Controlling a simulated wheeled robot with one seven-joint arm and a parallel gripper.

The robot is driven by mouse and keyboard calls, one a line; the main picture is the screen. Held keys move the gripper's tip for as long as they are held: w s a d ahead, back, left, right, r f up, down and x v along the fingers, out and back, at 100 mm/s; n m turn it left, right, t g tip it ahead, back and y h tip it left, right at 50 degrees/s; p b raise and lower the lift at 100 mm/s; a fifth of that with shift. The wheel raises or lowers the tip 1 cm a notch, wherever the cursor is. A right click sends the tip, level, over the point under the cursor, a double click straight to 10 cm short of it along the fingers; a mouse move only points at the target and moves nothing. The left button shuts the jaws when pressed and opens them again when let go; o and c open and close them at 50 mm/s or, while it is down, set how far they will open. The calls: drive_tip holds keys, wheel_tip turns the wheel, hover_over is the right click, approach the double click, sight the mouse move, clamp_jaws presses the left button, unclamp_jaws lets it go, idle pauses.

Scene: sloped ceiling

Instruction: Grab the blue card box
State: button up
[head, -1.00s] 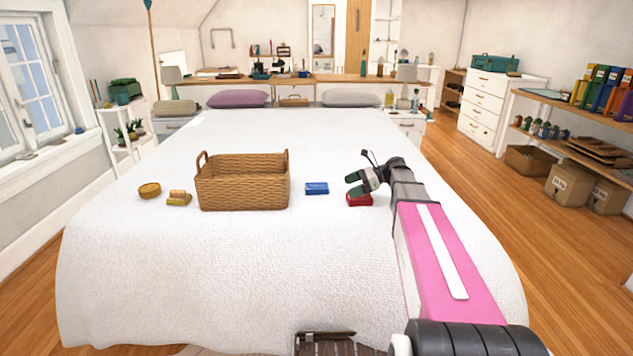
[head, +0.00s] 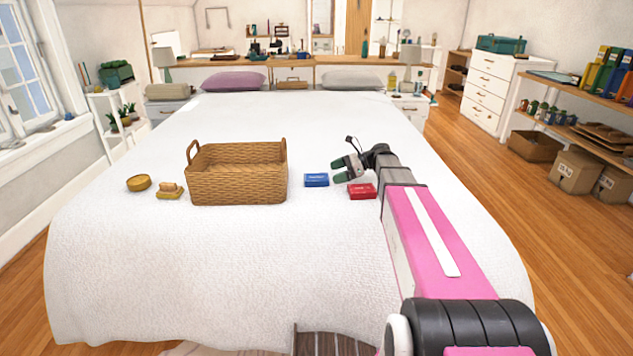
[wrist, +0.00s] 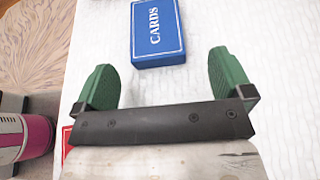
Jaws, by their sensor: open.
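The blue card box (head: 316,180) lies flat on the white bed, between the wicker basket and the red card box. In the wrist view the blue card box (wrist: 157,33) shows the word CARDS on its top and lies beyond the fingertips, roughly between their lines. My gripper (head: 342,170) is open and empty, just to the right of the blue box in the head view, with its green fingers apart. It also shows in the wrist view (wrist: 163,76). I cannot tell its exact height over the bed.
The red card box (head: 362,191) lies right of the blue box, close to my arm. A wicker basket (head: 237,185) stands to the left. A round yellow tin (head: 138,183) and a small yellow-and-tan item (head: 170,191) lie farther left. The bed (head: 230,260) is clear in front.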

sight(325, 177)
drive_tip(key=shift+s+x, duration=0.1)
drive_tip(key=shift+x, duration=1.2)
drive_tip(key=shift+s+x, duration=0.15)
drive_tip(key=shift+x, duration=1.15)
drive_tip(key=c, duration=1.1)
